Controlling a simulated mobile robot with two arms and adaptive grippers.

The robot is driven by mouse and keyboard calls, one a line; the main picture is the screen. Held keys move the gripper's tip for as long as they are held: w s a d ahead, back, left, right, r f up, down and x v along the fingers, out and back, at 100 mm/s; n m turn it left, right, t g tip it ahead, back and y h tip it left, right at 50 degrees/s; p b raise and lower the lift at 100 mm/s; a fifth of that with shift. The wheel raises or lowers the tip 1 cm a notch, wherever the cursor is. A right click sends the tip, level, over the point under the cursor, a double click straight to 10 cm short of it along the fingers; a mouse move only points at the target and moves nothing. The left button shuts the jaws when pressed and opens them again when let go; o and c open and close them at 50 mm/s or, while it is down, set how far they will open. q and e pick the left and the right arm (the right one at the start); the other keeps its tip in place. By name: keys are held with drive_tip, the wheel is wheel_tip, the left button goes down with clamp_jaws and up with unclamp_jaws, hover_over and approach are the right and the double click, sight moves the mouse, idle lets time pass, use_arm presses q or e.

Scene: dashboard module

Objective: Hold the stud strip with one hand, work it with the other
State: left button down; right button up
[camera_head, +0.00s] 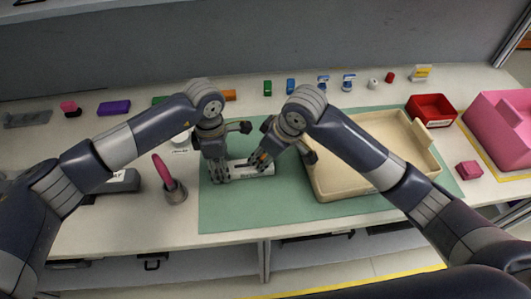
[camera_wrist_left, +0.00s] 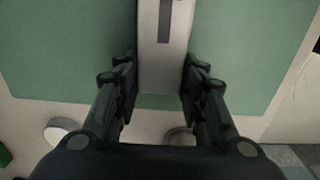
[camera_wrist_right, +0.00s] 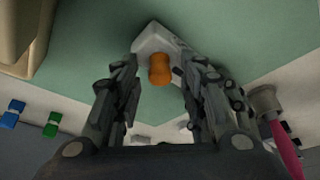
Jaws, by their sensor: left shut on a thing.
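The stud strip (camera_head: 246,173) is a white block lying on the green mat, with dark marks on its front face. My left gripper (camera_head: 220,178) is shut on its left end; in the left wrist view the strip (camera_wrist_left: 163,45), with a dark slot, runs between the fingers (camera_wrist_left: 160,68). My right gripper (camera_head: 259,162) is over the strip's right part. In the right wrist view an orange knob (camera_wrist_right: 159,68) stands at the strip's end (camera_wrist_right: 158,38), between the spread fingers with a gap on each side. The fingers partly hide the strip in the head view.
A beige tray (camera_head: 325,193) stands just right of the strip on the green mat (camera_head: 225,215). A grey cup with a pink-handled tool (camera_head: 175,193) stands left. A red bin (camera_head: 432,108), a pink box (camera_head: 505,130) and several small coloured pieces line the back and right.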

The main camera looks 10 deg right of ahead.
clamp_jaws()
drive_tip(key=shift+r, duration=0.15)
drive_tip(key=shift+r, duration=2.95)
use_arm(q)
drive_tip(key=c, duration=0.9)
unclamp_jaws()
drive_tip(key=shift+c, duration=0.2)
